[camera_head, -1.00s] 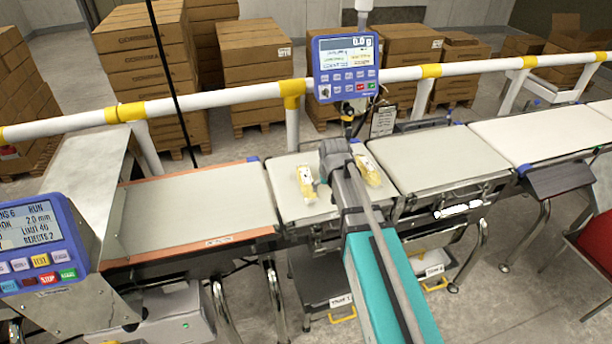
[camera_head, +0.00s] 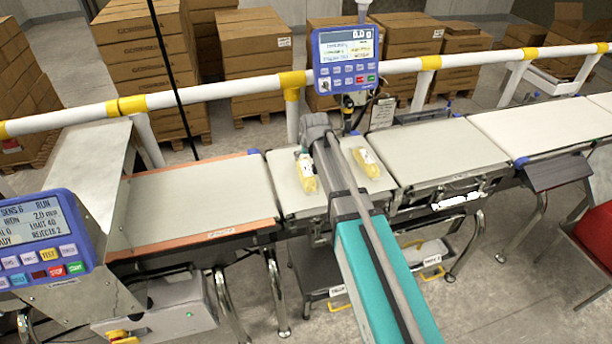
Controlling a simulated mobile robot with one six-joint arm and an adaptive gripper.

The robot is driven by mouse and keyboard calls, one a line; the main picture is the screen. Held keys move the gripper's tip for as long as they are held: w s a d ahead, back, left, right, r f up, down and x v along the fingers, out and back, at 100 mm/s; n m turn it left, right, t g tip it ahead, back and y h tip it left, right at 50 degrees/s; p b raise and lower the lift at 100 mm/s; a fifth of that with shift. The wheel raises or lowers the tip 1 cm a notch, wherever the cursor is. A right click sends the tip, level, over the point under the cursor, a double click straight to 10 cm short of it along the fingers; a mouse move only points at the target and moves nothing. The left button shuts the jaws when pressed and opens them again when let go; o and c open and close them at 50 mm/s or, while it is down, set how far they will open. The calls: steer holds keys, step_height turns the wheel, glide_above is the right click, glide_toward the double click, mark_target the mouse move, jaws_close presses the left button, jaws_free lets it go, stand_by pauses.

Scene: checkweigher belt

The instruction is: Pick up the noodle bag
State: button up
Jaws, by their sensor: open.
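Two small yellow packs with pale labels lie on the short middle belt (camera_head: 284,165). The left yellow pack (camera_head: 306,174) lies just left of my arm. The right yellow pack (camera_head: 367,162) lies just right of it. Their print is too small to tell which is the noodle bag. My arm reaches in from the lower right, and its grey end stands over the middle belt between the packs.
A long belt (camera_head: 202,197) with orange edges lies left, and a wider belt (camera_head: 440,150) lies right. A control panel (camera_head: 38,240) stands at left.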

mark_target(306, 168)
steer(key=shift+b+x, duration=3.55)
steer(key=shift+x, duration=0.5)
steer(key=shift+f, duration=0.1)
steer(key=shift+b+x, duration=2.4)
steer(key=shift+x, duration=0.15)
steer(key=shift+s+d, duration=0.1)
steer(key=c, duration=1.1)
steer(key=shift+c, duration=0.2)
step_height(306, 168, up, 3)
steer(key=p, duration=0.3)
steer(key=s+r+p, duration=0.1)
steer(key=r+p, duration=0.1)
steer(key=s+r+p, duration=0.2)
steer(key=s+d+r+p, duration=0.1)
steer(key=s+r+p, duration=0.1)
steer(key=shift+s+r+p, duration=0.2)
steer(key=shift+r+p, duration=0.2)
steer(key=s+d+r+p, duration=0.1)
steer(key=s+r+p, duration=0.2)
steer(key=s, duration=0.5)
steer(key=shift+s, duration=0.2)
